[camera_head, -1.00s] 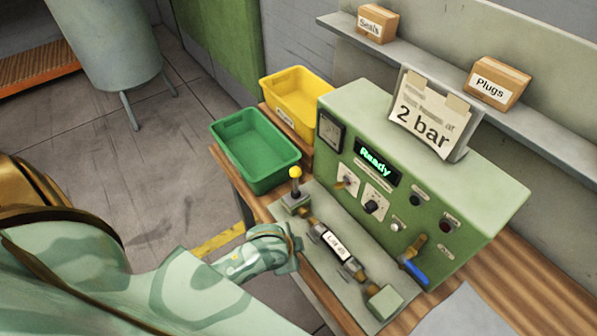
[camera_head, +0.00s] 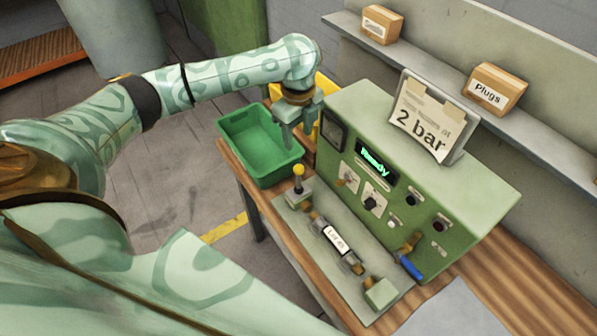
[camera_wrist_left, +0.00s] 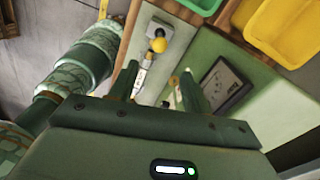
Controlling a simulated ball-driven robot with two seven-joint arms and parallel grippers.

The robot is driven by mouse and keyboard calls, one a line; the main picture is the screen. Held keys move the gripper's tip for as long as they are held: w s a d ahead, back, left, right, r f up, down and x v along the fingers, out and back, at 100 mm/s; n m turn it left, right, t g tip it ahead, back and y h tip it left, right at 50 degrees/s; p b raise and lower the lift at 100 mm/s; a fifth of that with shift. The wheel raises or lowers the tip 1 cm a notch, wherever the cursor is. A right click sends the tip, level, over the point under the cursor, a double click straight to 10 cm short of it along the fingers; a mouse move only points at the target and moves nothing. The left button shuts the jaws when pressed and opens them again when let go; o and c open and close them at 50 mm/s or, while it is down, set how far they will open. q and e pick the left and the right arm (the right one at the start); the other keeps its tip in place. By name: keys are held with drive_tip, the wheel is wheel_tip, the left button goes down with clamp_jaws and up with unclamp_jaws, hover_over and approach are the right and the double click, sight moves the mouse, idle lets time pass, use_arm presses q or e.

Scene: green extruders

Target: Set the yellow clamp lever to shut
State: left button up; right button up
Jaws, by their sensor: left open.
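The yellow clamp lever (camera_head: 299,170) has a ball knob on a short dark stem. It stands roughly upright at the far left end of the grey plate of the fixture. A labelled cylinder (camera_head: 337,238) lies along that plate. My left gripper (camera_head: 299,141) is open and empty, fingers pointing down, above and beyond the lever, by the panel's left end. In the left wrist view the knob (camera_wrist_left: 158,45) shows past the open fingers (camera_wrist_left: 159,75), in the gap between them and apart from both. My right gripper is not in view.
The green bin (camera_head: 232,125) sits just left of my left gripper, with a yellow bin (camera_head: 328,85) behind it. The green control panel (camera_head: 440,190) reads "Ready" and rises right of the lever. A blue-handled valve (camera_head: 411,267) sticks out from its front.

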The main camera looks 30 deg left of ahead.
sight(298, 175)
use_arm(q)
wheel_tip(298, 175, down, 16)
drive_tip(key=b, duration=0.4)
drive_tip(key=shift+b, duration=0.35)
drive_tip(key=shift+f, duration=0.1)
clamp_jaws()
